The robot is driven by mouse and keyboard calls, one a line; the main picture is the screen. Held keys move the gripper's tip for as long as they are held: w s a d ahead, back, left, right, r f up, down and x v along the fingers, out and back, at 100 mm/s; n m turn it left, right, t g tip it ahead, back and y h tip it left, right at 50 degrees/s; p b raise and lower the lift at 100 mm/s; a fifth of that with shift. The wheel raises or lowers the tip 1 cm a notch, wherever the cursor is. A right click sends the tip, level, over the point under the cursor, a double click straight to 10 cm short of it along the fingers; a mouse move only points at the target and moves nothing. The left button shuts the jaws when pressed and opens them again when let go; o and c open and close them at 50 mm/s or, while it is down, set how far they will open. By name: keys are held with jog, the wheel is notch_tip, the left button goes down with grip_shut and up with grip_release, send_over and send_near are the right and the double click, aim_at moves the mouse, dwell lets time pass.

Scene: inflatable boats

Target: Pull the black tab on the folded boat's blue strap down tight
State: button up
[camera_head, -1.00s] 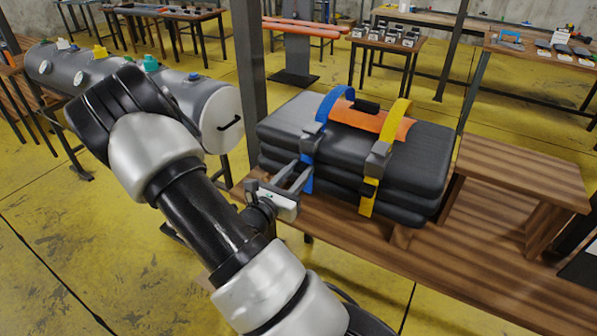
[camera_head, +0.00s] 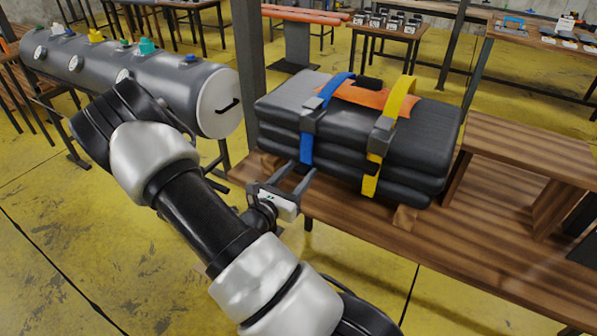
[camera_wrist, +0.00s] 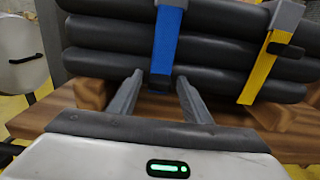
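The folded black boat (camera_head: 415,145) lies stacked on a wooden bench. Its blue strap (camera_head: 306,147) runs over the top, through a grey buckle (camera_head: 311,118), and hangs down the front. In the wrist view the blue strap (camera_wrist: 166,45) hangs centred, ending just above the gap between my fingers. A dark patch (camera_wrist: 158,82) shows at its lower end; I cannot tell whether it is the black tab. My gripper (camera_head: 294,176) is open and empty, low in front of the strap. The wrist view shows its two fingers (camera_wrist: 157,88) apart.
A yellow strap (camera_head: 370,184) with a black tab (camera_wrist: 287,50) hangs to the right. The wooden bench (camera_head: 450,235) extends right, with a raised wooden stand (camera_head: 530,145). A metal post (camera_head: 250,80) stands behind left, near a grey cylinder (camera_head: 215,105).

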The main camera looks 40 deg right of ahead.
jog(key=shift+a, duration=0.1)
jog(key=v, duration=1.7)
jog(key=shift+p, duration=0.4)
jog(key=shift+s+a, duration=0.1)
jog(key=shift+s, duration=0.05)
jog(key=s+r+m+g+y, duration=0.85)
jog(key=s+m, duration=0.25)
jog(key=m, duration=0.4)
jog(key=a+r+m+t+y, duration=0.8)
jog(key=a+r, duration=0.3)
jog(key=r, duration=0.3)
notch_tip(320, 180, up, 14)
jog(key=p, duration=1.4)
jog(key=shift+w+d+f+n+g, duration=0.2)
jog(key=shift+w+n+g, duration=0.05)
jog(key=shift+n+g, duration=0.1)
